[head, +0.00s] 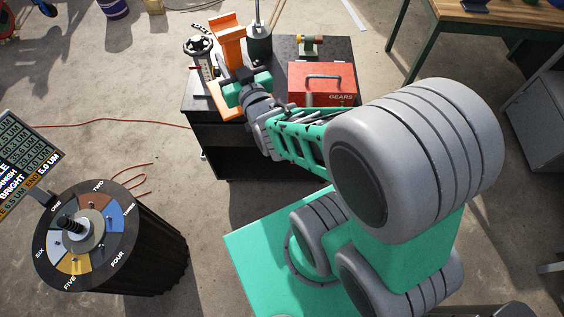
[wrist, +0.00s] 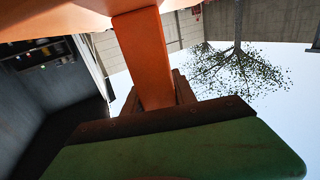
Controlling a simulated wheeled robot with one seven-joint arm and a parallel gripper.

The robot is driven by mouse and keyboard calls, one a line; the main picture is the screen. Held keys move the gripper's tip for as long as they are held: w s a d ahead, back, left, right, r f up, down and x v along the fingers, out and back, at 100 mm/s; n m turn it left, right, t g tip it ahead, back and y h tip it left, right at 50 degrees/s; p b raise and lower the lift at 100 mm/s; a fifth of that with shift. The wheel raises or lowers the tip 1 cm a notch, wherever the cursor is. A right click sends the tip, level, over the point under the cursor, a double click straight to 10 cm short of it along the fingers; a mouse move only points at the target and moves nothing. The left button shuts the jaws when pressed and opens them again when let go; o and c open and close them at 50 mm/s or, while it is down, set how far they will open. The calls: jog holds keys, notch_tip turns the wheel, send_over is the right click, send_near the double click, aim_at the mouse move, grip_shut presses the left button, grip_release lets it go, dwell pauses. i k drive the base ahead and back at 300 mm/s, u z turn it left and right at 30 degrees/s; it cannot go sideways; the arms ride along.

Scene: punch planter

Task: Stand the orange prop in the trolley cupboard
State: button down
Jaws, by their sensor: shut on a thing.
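The orange prop (head: 232,48) is a broad orange piece on a post, with another orange part (head: 226,104) lower down. My gripper (head: 236,86) is shut on it at the left end of the dark trolley (head: 226,151). In the wrist view, the prop's orange post (wrist: 146,60) runs down to the green and dark jaw (wrist: 180,145), and a wider orange part crosses the top. The trolley's front is dark; I cannot make out the cupboard's inside. I cannot tell whether the prop touches the trolley top.
A black numbered drum (head: 120,250) stands at lower left. A red cable (head: 120,124) lies on open floor.

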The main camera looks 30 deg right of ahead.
aim_at(246, 160)
jog(key=k, duration=0.65)
jog(key=u, duration=1.2)
jog(key=i, duration=0.5)
